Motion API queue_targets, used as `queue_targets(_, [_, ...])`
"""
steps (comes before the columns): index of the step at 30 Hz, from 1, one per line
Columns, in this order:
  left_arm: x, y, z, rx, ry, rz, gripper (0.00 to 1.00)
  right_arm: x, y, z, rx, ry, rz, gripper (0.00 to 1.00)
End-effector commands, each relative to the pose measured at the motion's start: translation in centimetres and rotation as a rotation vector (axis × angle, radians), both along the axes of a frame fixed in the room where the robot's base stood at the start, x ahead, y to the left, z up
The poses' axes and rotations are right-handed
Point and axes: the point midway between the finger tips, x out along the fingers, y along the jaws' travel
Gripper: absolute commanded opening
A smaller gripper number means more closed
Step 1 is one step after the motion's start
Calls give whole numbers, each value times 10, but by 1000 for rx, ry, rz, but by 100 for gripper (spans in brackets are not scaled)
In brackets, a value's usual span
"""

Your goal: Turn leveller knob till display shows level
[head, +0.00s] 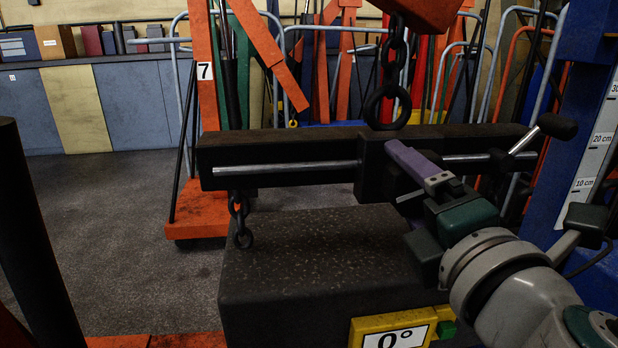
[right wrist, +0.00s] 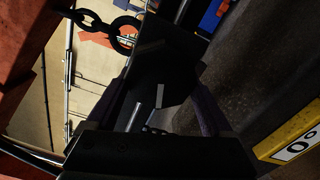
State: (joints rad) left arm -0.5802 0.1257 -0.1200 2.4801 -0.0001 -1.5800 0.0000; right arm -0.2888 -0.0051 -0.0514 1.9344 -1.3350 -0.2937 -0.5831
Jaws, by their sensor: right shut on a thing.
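The leveller is a dark bar (head: 280,150) hung from a chain and ring (head: 388,105), with a metal screw rod (head: 285,170) along its front. A crank with a black knob (head: 557,125) stands at its right end, clear of my gripper. My right gripper (head: 412,162), with purple fingers, is shut at the dark block (head: 372,170) in the middle of the bar. In the right wrist view a dark block (right wrist: 160,80) fills the space between the fingers; its exact contact is hard to see. The yellow display (head: 395,332) reads 0°, with a green square beside it. My left gripper is not in view.
A large dark block (head: 310,265) is below the bar, with a short chain (head: 241,220) between them at the left. An orange stand marked 7 (head: 205,90) is behind. A blue post with a centimetre scale (head: 592,140) is at the right.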

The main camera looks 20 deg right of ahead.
Motion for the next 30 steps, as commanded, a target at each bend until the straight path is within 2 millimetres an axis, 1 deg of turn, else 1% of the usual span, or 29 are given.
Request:
queue_targets(1, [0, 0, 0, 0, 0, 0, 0, 1, 3, 2, 1, -5, 10, 30])
queue_targets(3, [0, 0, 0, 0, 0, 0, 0, 1, 3, 2, 2, -7, 10, 30])
queue_targets(4, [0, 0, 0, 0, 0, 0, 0, 1, 3, 2, 2, -7, 10, 89])
queue_targets(7, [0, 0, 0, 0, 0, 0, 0, 1, 3, 2, 2, -5, 8, 100])
queue_targets(14, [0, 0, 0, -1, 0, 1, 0, 0, 1, 1, 2, -2, 5, 100])
queue_targets(17, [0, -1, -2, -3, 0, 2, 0, -5, 2, -1, 3, -1, 4, 100])
queue_targets(20, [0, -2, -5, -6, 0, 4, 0, -17, 5, -2, 3, 0, 4, 100])
queue_targets(27, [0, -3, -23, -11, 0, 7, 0, -61, 16, -5, 4, 0, 5, 100])
queue_targets(30, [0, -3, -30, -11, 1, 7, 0, -76, 20, -4, 4, 0, 5, 100])
